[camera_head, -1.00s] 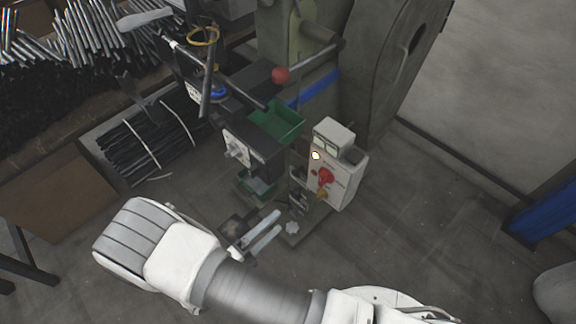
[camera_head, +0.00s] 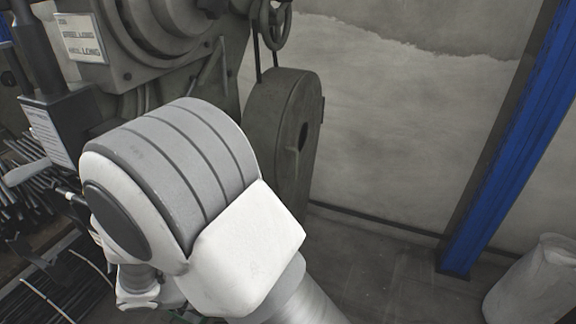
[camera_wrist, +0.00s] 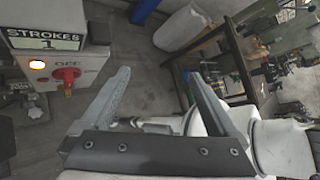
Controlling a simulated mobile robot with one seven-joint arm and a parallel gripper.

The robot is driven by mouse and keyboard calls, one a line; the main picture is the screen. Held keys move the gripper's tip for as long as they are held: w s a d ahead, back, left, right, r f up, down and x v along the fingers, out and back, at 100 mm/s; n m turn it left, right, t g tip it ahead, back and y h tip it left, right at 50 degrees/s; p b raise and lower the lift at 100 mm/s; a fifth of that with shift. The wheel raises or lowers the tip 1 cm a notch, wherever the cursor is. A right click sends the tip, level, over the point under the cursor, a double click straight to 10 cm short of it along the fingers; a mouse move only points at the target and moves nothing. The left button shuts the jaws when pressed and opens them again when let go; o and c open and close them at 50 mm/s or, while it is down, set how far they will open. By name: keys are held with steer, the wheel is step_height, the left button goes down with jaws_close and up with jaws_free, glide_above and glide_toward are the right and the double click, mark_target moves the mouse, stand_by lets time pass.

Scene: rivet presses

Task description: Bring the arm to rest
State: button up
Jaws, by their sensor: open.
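My gripper (camera_wrist: 160,92) shows in the wrist view with its two grey fingers spread wide apart and nothing between them. In the head view my white and grey arm, folded at a large joint, fills the lower left and hides the gripper's end. In the wrist view a light control box (camera_wrist: 68,62) with a red knob and a lit yellow lamp stands just left of the left finger.
The rivet press body (camera_head: 150,40) with its big wheel (camera_head: 285,130) stands behind my arm. A blue post (camera_head: 510,140) and a pale sack-like bin (camera_head: 535,285) are at right. A cluttered workbench (camera_wrist: 235,65) is at right in the wrist view. Bare floor (camera_head: 385,265) lies between wheel and post.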

steer(key=s+d+r+m+y+p, duration=0.1)
steer(key=s+d+r+m+y, duration=0.1)
steer(key=d+r+m, duration=0.4)
steer(key=s+d+r+m+y+p, duration=0.2)
steer(key=d+r+m+y, duration=0.3)
steer(key=r+m, duration=0.6)
steer(key=s+d+r+m+t+y+p, duration=0.1)
steer(key=d+r+m+y, duration=0.3)
steer(key=d+r+m, duration=0.4)
steer(key=s+m+p, duration=0.1)
steer(key=m, duration=0.4)
steer(key=shift+r, duration=0.15)
